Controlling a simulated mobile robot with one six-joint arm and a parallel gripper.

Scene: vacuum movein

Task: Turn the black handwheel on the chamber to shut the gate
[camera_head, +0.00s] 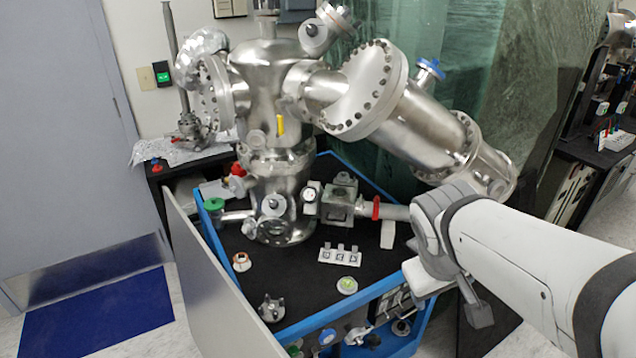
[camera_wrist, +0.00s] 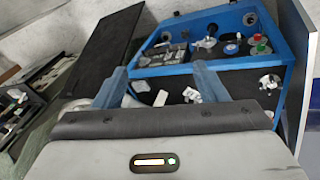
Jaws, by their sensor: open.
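The steel chamber (camera_head: 275,95) stands on a black deck inside a blue frame, left of centre in the head view. I cannot tell whether this is the black handwheel; no other black wheel shows clearly on the chamber. My gripper (camera_wrist: 159,84) is open and empty in the wrist view, its two blue-grey fingers apart. It points toward the blue frame (camera_wrist: 225,60). In the head view my arm comes in from the right, its end near the frame's right side.
A blue handwheel (camera_head: 430,68) sits on the large angled tube. A green knob (camera_head: 213,204) is left of the chamber. A grey panel (camera_head: 225,285) stands along the frame's left side. Small parts (camera_head: 340,255) lie on the deck.

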